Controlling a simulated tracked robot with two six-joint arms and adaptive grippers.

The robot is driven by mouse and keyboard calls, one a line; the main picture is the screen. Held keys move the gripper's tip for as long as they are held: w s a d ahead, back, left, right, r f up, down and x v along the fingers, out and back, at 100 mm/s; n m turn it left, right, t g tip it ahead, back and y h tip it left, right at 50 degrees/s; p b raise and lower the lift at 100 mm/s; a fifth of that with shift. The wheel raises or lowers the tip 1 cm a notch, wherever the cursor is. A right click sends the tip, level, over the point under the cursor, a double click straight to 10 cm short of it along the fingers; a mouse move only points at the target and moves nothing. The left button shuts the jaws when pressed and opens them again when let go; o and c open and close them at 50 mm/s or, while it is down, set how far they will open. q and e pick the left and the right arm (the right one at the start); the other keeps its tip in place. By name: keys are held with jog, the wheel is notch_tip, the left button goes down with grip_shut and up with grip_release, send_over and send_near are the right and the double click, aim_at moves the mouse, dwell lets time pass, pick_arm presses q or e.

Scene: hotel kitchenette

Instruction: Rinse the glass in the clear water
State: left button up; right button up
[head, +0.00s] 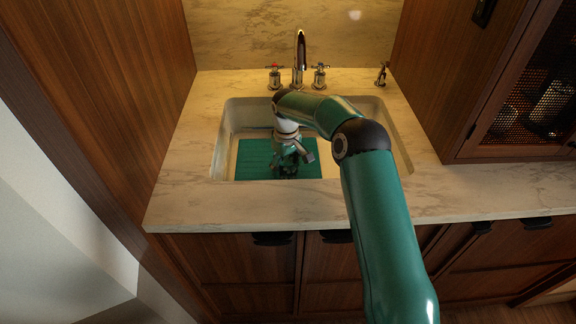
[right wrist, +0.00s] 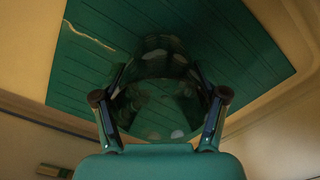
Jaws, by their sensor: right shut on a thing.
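My right gripper (head: 288,166) reaches down into the sink (head: 232,108). In the right wrist view its two fingers (right wrist: 160,100) are shut on a clear glass (right wrist: 160,112), one on each side. The glass is see-through, with dark and pale reflections on it. A green ribbed mat (right wrist: 225,45) shows behind it and also in the head view (head: 254,155). I cannot tell whether the glass touches the mat. The glass is hard to make out in the head view. I cannot make out a water surface for certain. My left gripper is not in view.
A chrome tap (head: 300,58) with two handles stands behind the sink. A small metal fitting (head: 382,75) is at the back right. The marble counter (head: 480,195) is bare to the right. Wooden cabinets (head: 120,70) flank the sink.

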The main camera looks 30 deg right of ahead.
jog(key=shift+w+a+p, duration=0.35)
jog(key=shift+w+a, duration=0.25)
jog(key=shift+a, duration=0.4)
jog(key=shift+w+a+p, duration=0.3)
jog(key=shift+w+a, duration=0.3)
jog(key=shift+a, duration=0.35)
jog(key=shift+s+d+b, duration=0.2)
jog(key=shift+s+d, duration=0.25)
jog(key=shift+d, duration=0.25)
jog(key=shift+s+d+b, duration=0.15)
jog(key=shift+s+d, duration=0.25)
jog(key=shift+d, duration=0.3)
jog(key=shift+s+d+b, duration=0.2)
jog(key=shift+s+d, duration=0.25)
jog(key=shift+d, duration=0.25)
notch_tip(320, 180, up, 22)
jog(key=p, duration=1.3)
